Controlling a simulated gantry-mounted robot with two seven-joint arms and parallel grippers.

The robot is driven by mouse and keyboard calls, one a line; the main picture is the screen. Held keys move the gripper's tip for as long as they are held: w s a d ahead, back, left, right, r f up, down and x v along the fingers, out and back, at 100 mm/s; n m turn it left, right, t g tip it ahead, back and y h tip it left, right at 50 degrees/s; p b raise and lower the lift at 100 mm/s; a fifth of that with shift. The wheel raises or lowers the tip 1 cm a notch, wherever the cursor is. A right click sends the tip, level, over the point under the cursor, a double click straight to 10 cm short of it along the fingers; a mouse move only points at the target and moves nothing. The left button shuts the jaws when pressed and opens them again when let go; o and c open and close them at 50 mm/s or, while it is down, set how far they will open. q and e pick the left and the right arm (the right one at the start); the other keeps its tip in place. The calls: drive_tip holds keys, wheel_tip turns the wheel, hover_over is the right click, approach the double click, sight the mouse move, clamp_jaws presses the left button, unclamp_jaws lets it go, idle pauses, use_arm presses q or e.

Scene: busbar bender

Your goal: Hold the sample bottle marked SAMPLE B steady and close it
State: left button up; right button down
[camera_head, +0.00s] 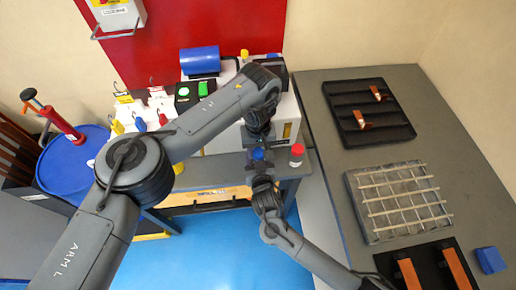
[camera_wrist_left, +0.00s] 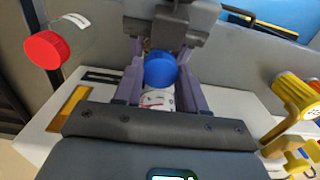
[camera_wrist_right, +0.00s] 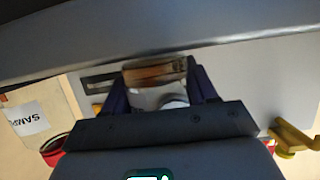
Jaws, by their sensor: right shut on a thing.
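The blue cap (camera_head: 258,154) shows between my two grippers in the head view. In the left wrist view the blue cap (camera_wrist_left: 160,70) lies between the purple fingers of my left gripper (camera_wrist_left: 159,85), which are apart on either side of it. A white part with red marks (camera_wrist_left: 157,99) shows right by the cap; whether the cap is seated on it I cannot tell. My right gripper (camera_wrist_right: 158,88) is shut on the pale sample bottle (camera_wrist_right: 150,97), its fingers on both sides. The SAMPLE B marking is not readable.
A red-capped bottle (camera_head: 296,155) stands just right of the grippers; its red cap (camera_wrist_left: 47,49) also shows in the left wrist view. Yellow fittings (camera_wrist_left: 299,95) lie to the right there. The grey table (camera_head: 330,180) at right carries a wire rack (camera_head: 400,200) and a black tray (camera_head: 368,112).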

use_arm(q)
drive_tip(key=shift+c, duration=1.4)
drive_tip(key=m, duration=0.3)
drive_tip(key=o, duration=1.2)
drive_tip(key=shift+c, duration=0.2)
drive_tip(key=shift+r, duration=2.3)
drive_tip(key=shift+c, duration=0.4)
